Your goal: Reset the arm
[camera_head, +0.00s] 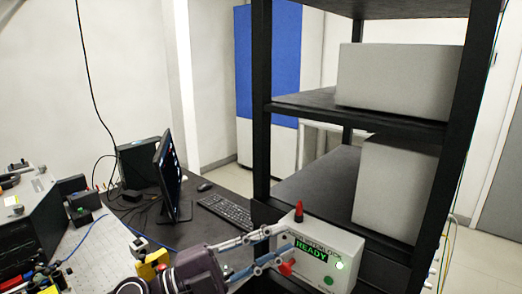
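My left gripper (284,241) comes in from the bottom of the view. Its two fingers are spread apart and point right, at the left part of a light grey control box (345,243). I see nothing held between them. The box has a lit green "READY" display (311,250), a glowing green lamp (340,265) and a green button (328,280). A red knob-like part (287,268) shows by the lower finger, and a red-topped part (298,211) stands on top of the box. Whether the fingers touch the box cannot be told. My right gripper is not in view.
A black rack (262,110) with grey instrument cases (400,80) rises behind the box. A monitor (169,175), keyboard (228,211) and mouse (205,187) stand on the dark desk. A perforated optical board (95,260) with small parts and cables lies at lower left.

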